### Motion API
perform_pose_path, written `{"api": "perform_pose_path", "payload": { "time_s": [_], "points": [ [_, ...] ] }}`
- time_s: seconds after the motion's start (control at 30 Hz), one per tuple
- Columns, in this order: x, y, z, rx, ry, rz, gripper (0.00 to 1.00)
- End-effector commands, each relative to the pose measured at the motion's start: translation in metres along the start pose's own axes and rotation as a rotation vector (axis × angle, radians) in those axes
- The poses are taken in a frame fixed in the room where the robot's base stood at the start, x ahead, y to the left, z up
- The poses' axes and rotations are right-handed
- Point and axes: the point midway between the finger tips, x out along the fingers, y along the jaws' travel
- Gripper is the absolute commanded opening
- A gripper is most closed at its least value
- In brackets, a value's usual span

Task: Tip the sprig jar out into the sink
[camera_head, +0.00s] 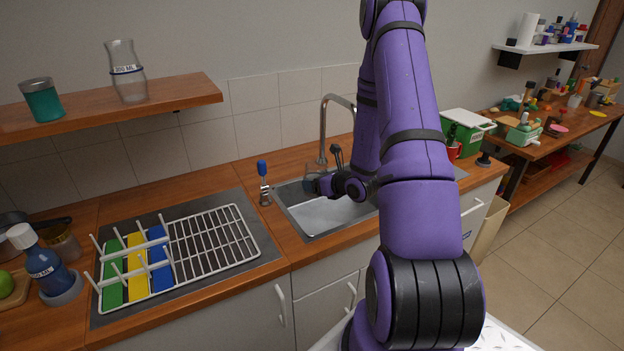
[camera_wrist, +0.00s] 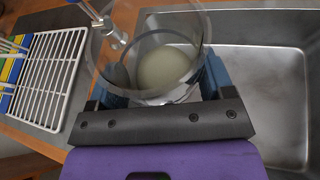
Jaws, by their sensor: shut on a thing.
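A clear glass jar (camera_wrist: 160,92) is between my gripper's fingers in the wrist view, its round rim toward the top. A pale, rounded mass shows inside or through the glass; I cannot tell which. My gripper (camera_head: 322,186) is shut on the jar over the left part of the sink. The jar (camera_head: 314,171) shows small and partly hidden in the head view. The metal sink (camera_head: 322,218) lies under my gripper, and its basin (camera_wrist: 265,75) fills the right of the wrist view. I cannot make out a sprig.
A tall curved tap (camera_head: 324,125) stands behind the sink. A blue-handled brush (camera_head: 263,180) stands at its left edge. A white dish rack (camera_head: 215,245) with coloured boards is further left. A green box (camera_head: 466,128) stands to the right.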

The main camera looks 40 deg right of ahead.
Motion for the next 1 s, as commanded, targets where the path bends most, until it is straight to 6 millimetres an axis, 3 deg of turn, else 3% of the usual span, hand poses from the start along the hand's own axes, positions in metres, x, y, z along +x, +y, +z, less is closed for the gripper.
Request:
{"api": "perform_pose_path", "payload": {
  "time_s": [0.47, 1.0],
  "points": [
    [0.000, 0.000, -0.002, 0.006, -0.001, 0.003, 0.35],
    [0.009, 0.002, -0.024, 0.098, 0.000, 0.041, 0.35]
  ]
}}
